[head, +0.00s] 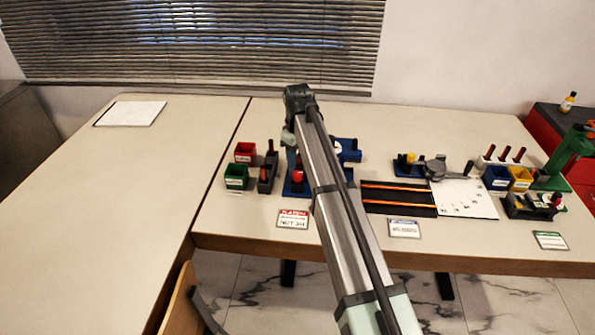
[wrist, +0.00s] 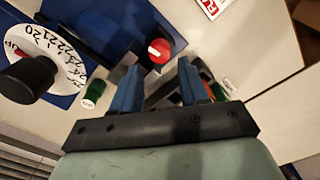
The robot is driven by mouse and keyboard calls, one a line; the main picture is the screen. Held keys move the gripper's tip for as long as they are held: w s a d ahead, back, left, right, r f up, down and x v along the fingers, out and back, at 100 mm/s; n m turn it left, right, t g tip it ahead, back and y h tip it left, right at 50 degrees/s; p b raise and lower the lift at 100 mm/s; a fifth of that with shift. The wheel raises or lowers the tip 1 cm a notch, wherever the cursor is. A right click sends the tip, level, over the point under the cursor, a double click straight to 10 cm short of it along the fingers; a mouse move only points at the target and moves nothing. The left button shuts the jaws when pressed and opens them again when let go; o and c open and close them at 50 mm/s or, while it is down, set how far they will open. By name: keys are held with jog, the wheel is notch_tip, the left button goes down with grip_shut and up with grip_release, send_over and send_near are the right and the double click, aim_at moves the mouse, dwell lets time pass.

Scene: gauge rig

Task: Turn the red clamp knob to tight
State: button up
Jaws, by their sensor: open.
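The red clamp knob (wrist: 158,50) has a pale line on its face and sits on a blue fixture in the wrist view. In the head view the red knob (head: 297,175) shows just left of my arm. My gripper (wrist: 160,74) is open, with its two blue fingers apart and nothing between them. The knob appears just beyond the fingertips; I cannot tell the exact gap. In the head view my arm hides much of the fixture, and I cannot make out the fingers.
A white numbered dial (wrist: 40,55) with a black knob stands left of the red knob. Red (head: 245,153) and green (head: 236,177) bins stand left of the fixture. A black tray (head: 399,197) lies right of my arm. The left table is mostly clear.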

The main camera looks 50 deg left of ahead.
aim_at(298, 173)
jog(key=shift+f, duration=2.9)
